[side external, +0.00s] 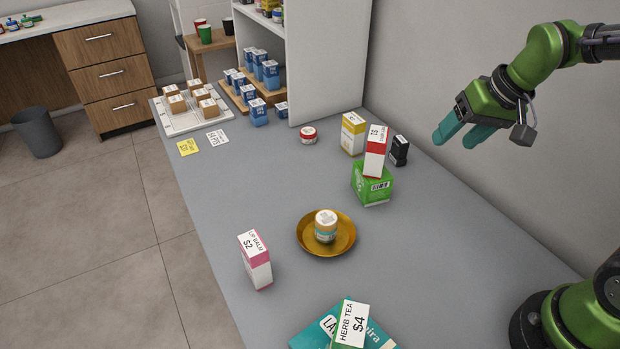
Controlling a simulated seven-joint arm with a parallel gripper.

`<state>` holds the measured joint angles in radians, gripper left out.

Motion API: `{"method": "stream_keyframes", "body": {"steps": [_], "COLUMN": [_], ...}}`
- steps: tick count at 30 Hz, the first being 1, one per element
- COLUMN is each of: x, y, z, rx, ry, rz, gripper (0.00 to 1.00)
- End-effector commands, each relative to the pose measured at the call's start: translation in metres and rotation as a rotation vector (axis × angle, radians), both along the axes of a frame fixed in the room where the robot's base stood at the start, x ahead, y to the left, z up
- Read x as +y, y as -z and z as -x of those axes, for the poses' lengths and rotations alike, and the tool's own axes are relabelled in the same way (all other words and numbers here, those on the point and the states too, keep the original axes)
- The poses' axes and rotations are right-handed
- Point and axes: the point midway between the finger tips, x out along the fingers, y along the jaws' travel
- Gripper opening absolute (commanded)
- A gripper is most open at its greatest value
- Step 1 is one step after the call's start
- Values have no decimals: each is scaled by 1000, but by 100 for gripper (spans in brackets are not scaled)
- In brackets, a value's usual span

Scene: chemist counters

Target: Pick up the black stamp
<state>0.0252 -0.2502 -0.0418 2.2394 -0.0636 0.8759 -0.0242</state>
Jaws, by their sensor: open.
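A small black upright object with white marking (399,151), which looks like the black stamp, stands on the grey counter near the wall. It is just right of a red and white box (375,152) and a yellow and white box (353,133). My gripper (455,141) is in the air to the right of the black object, apart from it. Its two teal fingers are open with nothing between them.
A green box (372,184) stands in front of the black object, at the red box. A gold dish (349,239) with a jar (325,226), a pink lip balm box (255,260) and a herb tea box (350,325) are nearer. The counter's right side (470,230) is clear.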

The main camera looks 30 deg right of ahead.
Motion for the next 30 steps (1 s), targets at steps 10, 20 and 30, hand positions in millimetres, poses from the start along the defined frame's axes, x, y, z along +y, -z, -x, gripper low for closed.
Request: {"method": "stream_keyframes", "body": {"steps": [10, 20, 30], "x": [-55, -72, -78], "y": [50, 60, 127], "z": [-115, -154, -180], "rx": [81, 33, 32], "ry": [-58, -112, -110], "rz": [163, 241, 239], "gripper": [62, 62, 62]}}
